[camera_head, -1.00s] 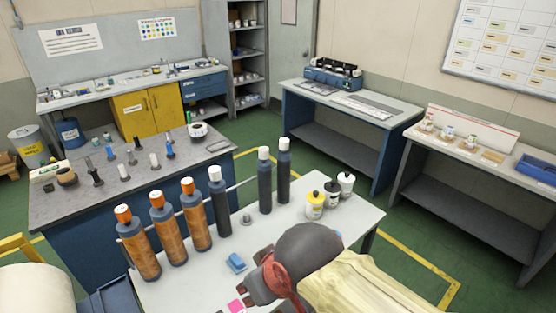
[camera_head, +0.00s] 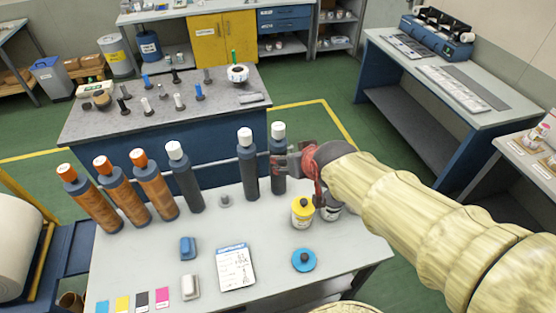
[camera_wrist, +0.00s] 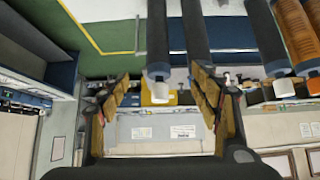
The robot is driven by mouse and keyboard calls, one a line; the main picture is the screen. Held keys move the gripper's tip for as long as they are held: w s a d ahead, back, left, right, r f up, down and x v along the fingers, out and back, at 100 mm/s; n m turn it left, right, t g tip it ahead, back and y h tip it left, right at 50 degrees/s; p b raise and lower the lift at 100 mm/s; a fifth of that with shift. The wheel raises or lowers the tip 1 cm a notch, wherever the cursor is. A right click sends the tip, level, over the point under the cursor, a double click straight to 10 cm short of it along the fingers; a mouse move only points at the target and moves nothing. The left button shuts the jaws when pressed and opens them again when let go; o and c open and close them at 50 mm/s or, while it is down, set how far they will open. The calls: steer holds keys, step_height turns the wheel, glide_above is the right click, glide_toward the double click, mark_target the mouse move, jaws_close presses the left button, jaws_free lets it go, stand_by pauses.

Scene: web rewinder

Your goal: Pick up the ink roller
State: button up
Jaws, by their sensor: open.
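Several tall cylinders stand in a row on the grey table. Which one is the ink roller is not marked; the dark ones with white ends look like rollers. The rightmost dark roller (camera_head: 278,138) is beside my gripper (camera_head: 284,163), which partly covers it. In the wrist view, upside down, that roller (camera_wrist: 157,40) hangs between the spread fingers of my gripper (camera_wrist: 160,88). My gripper is open and appears not to hold it; contact cannot be told. A second dark roller (camera_head: 247,165) stands just left, and a third (camera_head: 185,180) farther left.
Several orange-patterned cylinders (camera_head: 152,184) continue the row leftward. A yellow jar (camera_head: 303,213) and a pale jar (camera_head: 330,208) stand below my wrist. A blue block (camera_head: 188,248), notepad (camera_head: 236,267) and blue disc (camera_head: 304,260) lie in front. A cabinet bench (camera_head: 150,125) stands behind.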

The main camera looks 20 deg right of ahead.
mark_target(280, 148)
steer(key=w+f+t, duration=0.1)
steer(key=w+f, duration=0.1)
steer(key=w, duration=0.2)
steer(key=w+f+t, duration=0.1)
steer(key=w+f, duration=0.2)
steer(key=w, duration=0.2)
steer(key=w+f+t+p, duration=0.1)
steer(key=w+f, duration=0.2)
steer(key=w, duration=0.1)
steer(key=shift+w+d+f+t, duration=0.15)
steer(key=shift+t, duration=0.25)
steer(key=b+x, duration=0.1)
steer(key=x, duration=0.6)
steer(key=shift+w+f, duration=0.15)
steer(key=shift+w, duration=0.15)
steer(key=shift+c, duration=1.2)
steer(key=c, duration=1.1)
steer(key=shift+c, duration=0.7)
